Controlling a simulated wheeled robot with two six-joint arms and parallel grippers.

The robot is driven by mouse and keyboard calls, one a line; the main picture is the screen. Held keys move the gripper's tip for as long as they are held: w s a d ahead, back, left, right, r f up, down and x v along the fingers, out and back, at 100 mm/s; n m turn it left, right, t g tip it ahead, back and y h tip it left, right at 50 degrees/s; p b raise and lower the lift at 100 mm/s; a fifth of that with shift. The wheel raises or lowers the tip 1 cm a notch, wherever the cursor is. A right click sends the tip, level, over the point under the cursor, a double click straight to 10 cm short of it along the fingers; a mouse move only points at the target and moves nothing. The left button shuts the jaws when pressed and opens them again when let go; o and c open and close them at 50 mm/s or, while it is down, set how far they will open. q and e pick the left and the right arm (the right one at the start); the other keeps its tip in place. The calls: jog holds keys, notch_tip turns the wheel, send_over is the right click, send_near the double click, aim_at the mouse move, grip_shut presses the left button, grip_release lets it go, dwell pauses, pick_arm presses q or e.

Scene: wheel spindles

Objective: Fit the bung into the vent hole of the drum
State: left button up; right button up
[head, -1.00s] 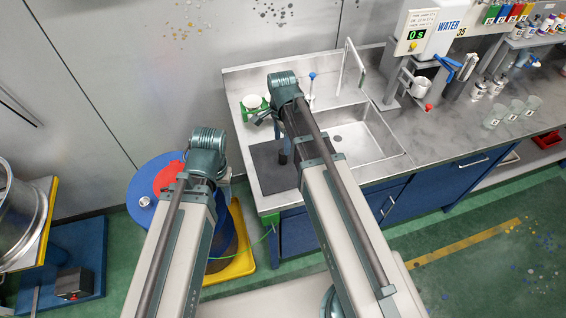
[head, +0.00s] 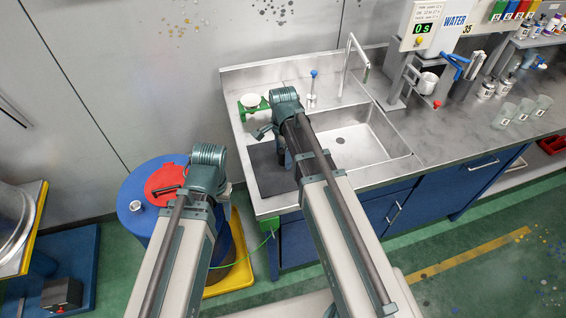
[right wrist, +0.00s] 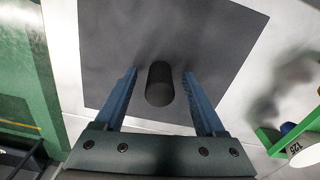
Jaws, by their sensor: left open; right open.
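The bung (right wrist: 159,82) is a black cylinder standing on a dark grey mat (right wrist: 235,35). In the right wrist view my right gripper (right wrist: 160,74) is open, with one blue finger on each side of it and gaps between. In the head view my right gripper (head: 281,153) is over the mat beside the sink, and the bung is not distinguishable there. The blue drum (head: 133,188) with a red patch (head: 163,178) on its top stands at left. My left gripper (head: 207,172) is at the drum's right side; its fingers are mostly hidden. I cannot make out the vent hole.
A steel counter with a sink (head: 352,140) holds a tap (head: 349,62) and a green item with a white top (head: 252,101). A silver cap (head: 135,205) sits on the drum. A water dispenser (head: 425,30) and beakers (head: 521,112) are at right.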

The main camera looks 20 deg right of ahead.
pick_arm(q)
jog(key=shift+f, duration=0.2)
pick_arm(e)
jog(key=shift+f, duration=0.2)
grip_shut()
pick_arm(q)
jog(key=shift+r, duration=0.1)
pick_arm(e)
jog(key=shift+r, duration=0.1)
